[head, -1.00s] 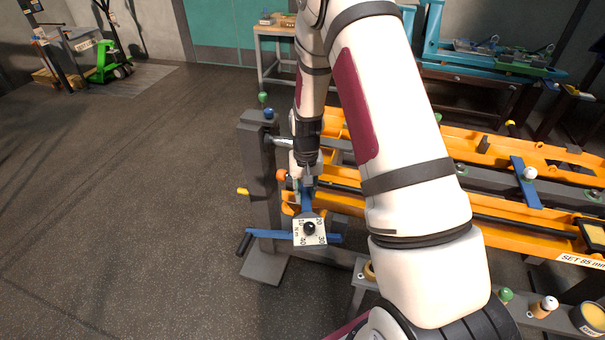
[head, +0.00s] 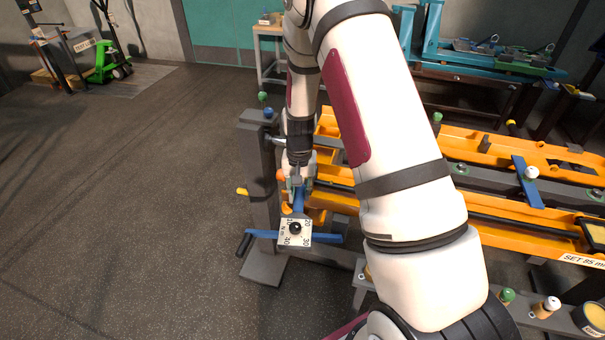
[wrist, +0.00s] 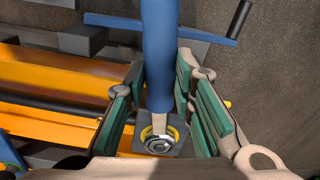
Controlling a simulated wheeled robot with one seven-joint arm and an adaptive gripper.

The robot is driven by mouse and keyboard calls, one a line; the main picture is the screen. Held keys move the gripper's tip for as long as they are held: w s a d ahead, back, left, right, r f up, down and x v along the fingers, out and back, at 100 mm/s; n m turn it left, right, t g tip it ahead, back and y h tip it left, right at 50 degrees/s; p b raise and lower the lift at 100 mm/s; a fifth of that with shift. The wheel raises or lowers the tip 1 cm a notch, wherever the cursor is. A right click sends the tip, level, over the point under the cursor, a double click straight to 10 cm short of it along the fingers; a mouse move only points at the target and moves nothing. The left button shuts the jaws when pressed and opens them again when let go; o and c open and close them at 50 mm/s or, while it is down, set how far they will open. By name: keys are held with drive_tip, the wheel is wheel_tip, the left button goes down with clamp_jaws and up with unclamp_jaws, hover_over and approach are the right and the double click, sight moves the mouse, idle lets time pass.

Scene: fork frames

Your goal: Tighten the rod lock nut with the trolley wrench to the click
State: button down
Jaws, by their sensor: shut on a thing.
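My gripper (head: 297,182) is at the left end of the orange machine, shut on the blue wrench (head: 299,201). In the wrist view the green-padded fingers of my gripper (wrist: 160,78) stand either side of the blue handle (wrist: 158,45). A white dial plate (head: 285,238) with numbers and a black knob sits at the wrench's near end. In the wrist view the wrench's pale shank reaches a round metal nut-like part (wrist: 159,145) in a yellow ring on a dark square plate. The exact seating of the wrench on it is hard to tell.
A blue crossbar (head: 327,238) with a black grip lies just behind the dial plate. A grey post (head: 259,170) stands close on the left, with a yellow tab. The orange frame (head: 465,190) extends right. Open floor (head: 120,220) lies left.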

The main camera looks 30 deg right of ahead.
drive_tip(key=shift+w+a+m+b, duration=0.55)
drive_tip(key=shift+w+a+m, duration=0.45)
drive_tip(key=shift+m, duration=0.2)
idle(1.1)
drive_tip(key=shift+w+a+r+m+b, duration=0.1)
drive_tip(key=shift+w+a+m+b, duration=0.45)
drive_tip(key=shift+w+m, duration=0.3)
idle(0.4)
drive_tip(key=shift+s+d+n+p, duration=0.45)
drive_tip(key=shift+s+n, duration=0.2)
drive_tip(key=shift+s, duration=0.15)
idle(0.4)
drive_tip(key=c, duration=1.9)
unclamp_jaws()
drive_tip(key=shift+c, duration=0.2)
clamp_jaws()
drive_tip(key=shift+c, duration=0.9)
unclamp_jaws()
clamp_jaws()
drive_tip(key=shift+s+d, duration=0.15)
drive_tip(key=shift+s, duration=0.15)
